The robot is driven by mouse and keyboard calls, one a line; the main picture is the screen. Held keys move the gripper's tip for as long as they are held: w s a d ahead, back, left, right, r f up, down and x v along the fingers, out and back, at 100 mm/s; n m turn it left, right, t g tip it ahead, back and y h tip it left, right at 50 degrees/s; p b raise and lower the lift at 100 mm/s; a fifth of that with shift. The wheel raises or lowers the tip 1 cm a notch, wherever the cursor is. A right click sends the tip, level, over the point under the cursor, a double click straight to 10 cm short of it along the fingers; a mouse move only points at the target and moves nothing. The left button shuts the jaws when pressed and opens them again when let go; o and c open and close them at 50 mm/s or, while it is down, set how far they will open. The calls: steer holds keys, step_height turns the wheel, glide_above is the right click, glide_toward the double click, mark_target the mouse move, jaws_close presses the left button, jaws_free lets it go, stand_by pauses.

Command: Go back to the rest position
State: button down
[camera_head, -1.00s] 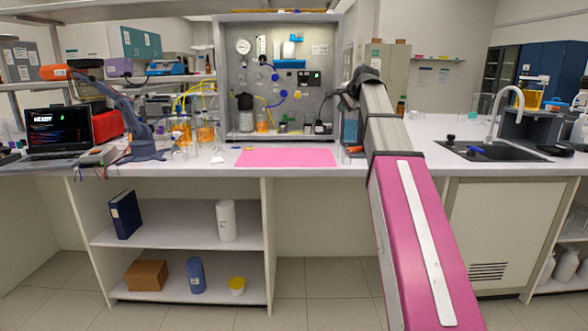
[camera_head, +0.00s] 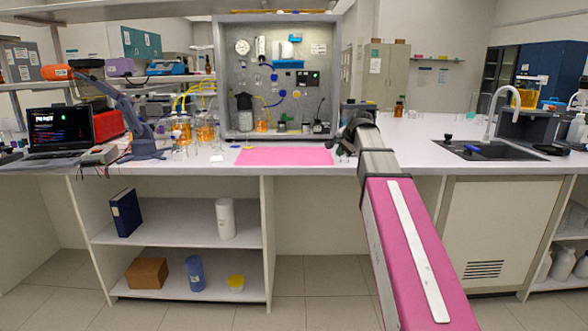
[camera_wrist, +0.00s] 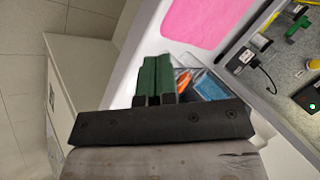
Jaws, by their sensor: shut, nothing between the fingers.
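My gripper (camera_wrist: 155,60) shows in the wrist view with its two green fingers pressed side by side, shut and empty. It hangs over the front part of the white bench, pointing toward the pink mat (camera_wrist: 203,18). In the head view, my pink and grey arm reaches up from the lower right to the bench, right of the membrane rig panel (camera_head: 300,85). The gripper's fingers are hard to make out there. The pink mat (camera_head: 283,157) lies flat in front of the rig and nothing is on it.
A blue and orange item (camera_wrist: 208,84) lies close to the right of the fingers in the wrist view. The rig's base (camera_wrist: 270,60) is beyond it. A sink (camera_head: 490,150) is at the right, a laptop (camera_head: 58,132) at the left. The bench between arm and sink is clear.

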steer(key=s+f+n+g+h, duration=0.1)
steer(key=s+f, duration=0.3)
steer(key=f, duration=0.4)
steer(key=s+f+n+g, duration=0.15)
steer(key=s+f, duration=0.25)
steer(key=f, duration=0.5)
steer(key=s+f+n+g+h, duration=0.1)
steer(key=s+f+n, duration=0.1)
steer(key=s+f, duration=0.45)
steer(key=s+f+n+g+h, duration=0.1)
steer(key=s+f+n+g, duration=0.2)
steer(key=s+f, duration=1.1)
step_height(320, 180, down, 4)
steer(key=shift+s+d+r+n, duration=0.1)
steer(key=shift+s+d+n, duration=0.25)
steer(key=shift+n, duration=0.3)
